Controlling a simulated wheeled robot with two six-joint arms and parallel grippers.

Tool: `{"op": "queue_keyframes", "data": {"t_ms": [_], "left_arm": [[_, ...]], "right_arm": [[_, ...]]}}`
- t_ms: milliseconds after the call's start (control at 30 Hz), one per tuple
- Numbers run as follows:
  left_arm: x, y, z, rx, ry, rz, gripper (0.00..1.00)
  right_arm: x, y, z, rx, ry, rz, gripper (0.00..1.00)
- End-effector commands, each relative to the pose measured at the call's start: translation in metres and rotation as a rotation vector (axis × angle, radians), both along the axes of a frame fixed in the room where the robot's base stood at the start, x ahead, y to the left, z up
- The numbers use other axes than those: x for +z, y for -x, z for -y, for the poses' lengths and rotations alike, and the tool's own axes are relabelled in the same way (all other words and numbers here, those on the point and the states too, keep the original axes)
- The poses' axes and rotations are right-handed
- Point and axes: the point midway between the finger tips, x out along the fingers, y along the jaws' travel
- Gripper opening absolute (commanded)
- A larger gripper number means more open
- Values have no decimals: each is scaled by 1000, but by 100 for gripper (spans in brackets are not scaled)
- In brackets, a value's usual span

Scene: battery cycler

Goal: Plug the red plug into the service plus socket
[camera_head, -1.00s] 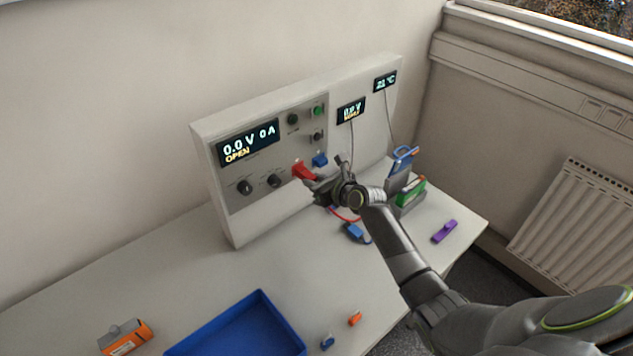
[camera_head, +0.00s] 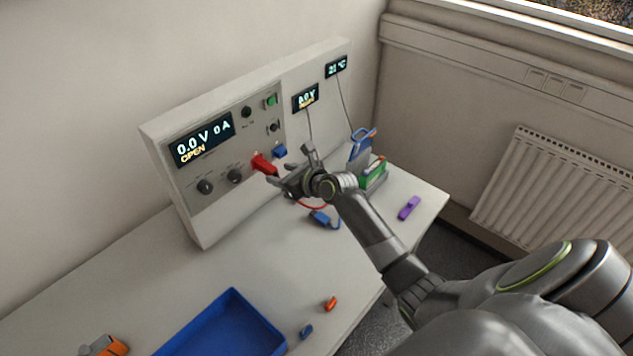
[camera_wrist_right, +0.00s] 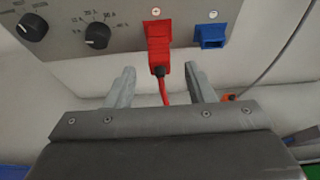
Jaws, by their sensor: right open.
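The red plug (camera_head: 265,165) sits at the red socket low on the cycler's front panel. In the right wrist view the red plug (camera_wrist_right: 159,55) is seated against the panel, with its red cable hanging down. The socket itself is hidden behind it. My right gripper (camera_head: 284,174) is just in front of the plug. In the wrist view its two fingers (camera_wrist_right: 158,85) are open, one on each side of the cable below the plug, apart from both. My left gripper is not in view.
A blue socket (camera_wrist_right: 211,37) is right of the plug. The cycler's display (camera_head: 203,138) reads 0.0 V, 0 A, OPEN. A blue plug (camera_head: 324,218), a purple piece (camera_head: 409,207), an orange piece (camera_head: 330,303) and a blue tray (camera_head: 232,292) are on the table.

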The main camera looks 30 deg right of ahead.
Motion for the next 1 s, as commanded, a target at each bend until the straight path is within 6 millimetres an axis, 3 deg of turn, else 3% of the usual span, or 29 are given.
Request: {"op": "queue_keyframes", "data": {"t_ms": [700,1000], "left_arm": [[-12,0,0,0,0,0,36],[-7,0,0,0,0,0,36]], "right_arm": [[44,103,36,1,3,1,49],[55,126,43,0,0,0,49]]}}
